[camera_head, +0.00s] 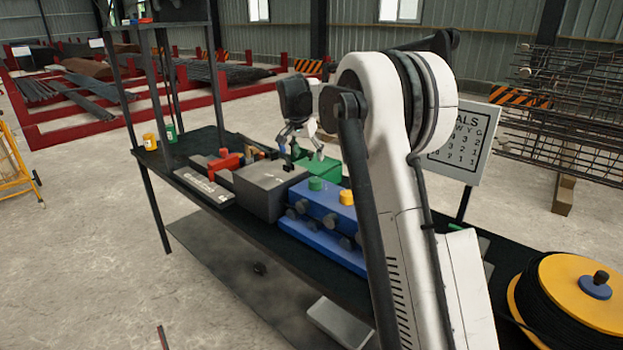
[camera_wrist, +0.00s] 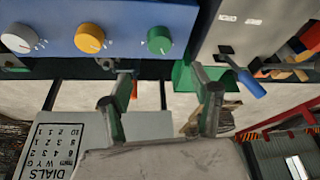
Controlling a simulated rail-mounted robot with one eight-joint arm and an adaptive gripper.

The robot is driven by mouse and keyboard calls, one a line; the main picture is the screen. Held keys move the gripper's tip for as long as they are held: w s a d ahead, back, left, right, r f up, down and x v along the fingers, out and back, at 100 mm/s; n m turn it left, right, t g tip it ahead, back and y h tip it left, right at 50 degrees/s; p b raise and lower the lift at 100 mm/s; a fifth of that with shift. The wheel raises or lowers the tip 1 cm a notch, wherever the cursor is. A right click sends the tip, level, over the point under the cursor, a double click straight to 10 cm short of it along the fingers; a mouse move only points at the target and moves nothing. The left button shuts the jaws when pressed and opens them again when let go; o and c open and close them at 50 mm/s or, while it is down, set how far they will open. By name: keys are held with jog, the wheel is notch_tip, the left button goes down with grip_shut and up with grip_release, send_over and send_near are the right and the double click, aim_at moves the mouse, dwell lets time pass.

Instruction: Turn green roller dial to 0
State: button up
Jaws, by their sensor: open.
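The blue dial box (camera_head: 322,211) stands on the dark bench, with a green dial (camera_head: 316,184) and a yellow dial (camera_head: 346,197) on top. In the wrist view, the green dial (camera_wrist: 160,40) is the rightmost of a row, beside the yellow dial (camera_wrist: 90,38) and a white dial (camera_wrist: 18,37). Small marks surround each dial; the green dial's setting is too small to read. My gripper (camera_head: 303,155) is open and empty, above the bench beyond the grey box. In the wrist view, my fingertips (camera_wrist: 160,72) are spread apart near the green dial's side of the box, not touching the dial.
A grey box (camera_head: 270,188) with a blue-handled lever (camera_wrist: 246,82) stands beside the dial box. A green container (camera_head: 320,168) is behind it. A DIALS number sign (camera_head: 459,141) stands behind the bench, partly hidden by my arm. A yellow cable reel (camera_head: 575,292) is at right.

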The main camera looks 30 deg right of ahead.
aim_at(315, 180)
jog(key=p+x, duration=0.1)
jog(key=x, duration=1.3)
jog(key=c, duration=1.1)
jog(key=shift+n, duration=0.3)
jog(key=shift+n+t+y+b, duration=0.3)
jog(key=shift+n+t+b, duration=0.1)
jog(key=shift+n+b, duration=0.55)
jog(key=shift+n+y+b, duration=0.6)
jog(key=shift+n+b, duration=0.25)
jog(key=shift+n, duration=0.8)
jog(key=shift+t, duration=0.3)
